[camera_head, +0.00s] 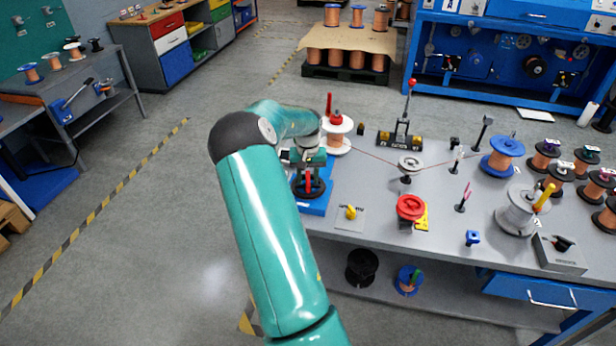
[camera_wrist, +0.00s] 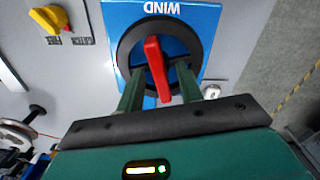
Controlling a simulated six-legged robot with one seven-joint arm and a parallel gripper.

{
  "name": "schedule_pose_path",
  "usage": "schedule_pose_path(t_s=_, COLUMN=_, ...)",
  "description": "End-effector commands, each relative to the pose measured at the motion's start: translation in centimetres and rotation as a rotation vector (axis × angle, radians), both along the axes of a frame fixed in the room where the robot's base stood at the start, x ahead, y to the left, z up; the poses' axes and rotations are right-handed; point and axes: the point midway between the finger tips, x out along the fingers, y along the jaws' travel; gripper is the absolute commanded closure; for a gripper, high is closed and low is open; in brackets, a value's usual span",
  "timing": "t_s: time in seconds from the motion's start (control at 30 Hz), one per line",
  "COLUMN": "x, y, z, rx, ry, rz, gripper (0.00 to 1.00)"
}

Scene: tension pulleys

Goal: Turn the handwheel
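A black round wheel (camera_wrist: 126,53) with a red bar (camera_wrist: 156,68) across its middle sits on a blue plate marked WIND (camera_wrist: 205,22) in the wrist view. In the head view the black wheel (camera_head: 309,192) shows at the left end of the bench, partly hidden by my arm. My gripper (camera_wrist: 161,71) is over the wheel, its two green fingers on either side of the red bar. Gaps show between the fingers and the bar, so it is open. A separate red wheel (camera_head: 410,206) stands farther right on the bench, by a yellow plate (camera_head: 422,217).
A yellow knob (camera_head: 351,212) is on a grey plate near the black wheel; it also shows in the wrist view (camera_wrist: 47,19). A white spool (camera_head: 337,133), a pulley (camera_head: 409,163) and a tall red-knobbed lever (camera_head: 408,95) stand behind. Copper spools crowd the right.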

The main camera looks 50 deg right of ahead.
Motion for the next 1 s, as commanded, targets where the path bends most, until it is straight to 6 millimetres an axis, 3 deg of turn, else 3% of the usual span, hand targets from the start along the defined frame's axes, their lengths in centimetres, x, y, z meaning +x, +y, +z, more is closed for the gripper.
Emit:
schedule_pose_path(t_s=0.17, x=-0.01, y=0.00, z=0.02, rx=0.000, ry=0.000, rz=0.000, gripper=0.66)
schedule_pose_path(t_s=0.33, x=-0.01, y=0.00, z=0.03, rx=0.000, ry=0.000, rz=0.000, gripper=0.99)
schedule_pose_path(t_s=0.57, x=-0.04, y=-0.03, z=0.05, rx=0.000, ry=0.000, rz=-0.020, gripper=1.00)
schedule_pose_path(t_s=1.0, x=-0.06, y=0.01, z=0.02, rx=0.002, ry=0.001, rz=-0.364, gripper=1.00)
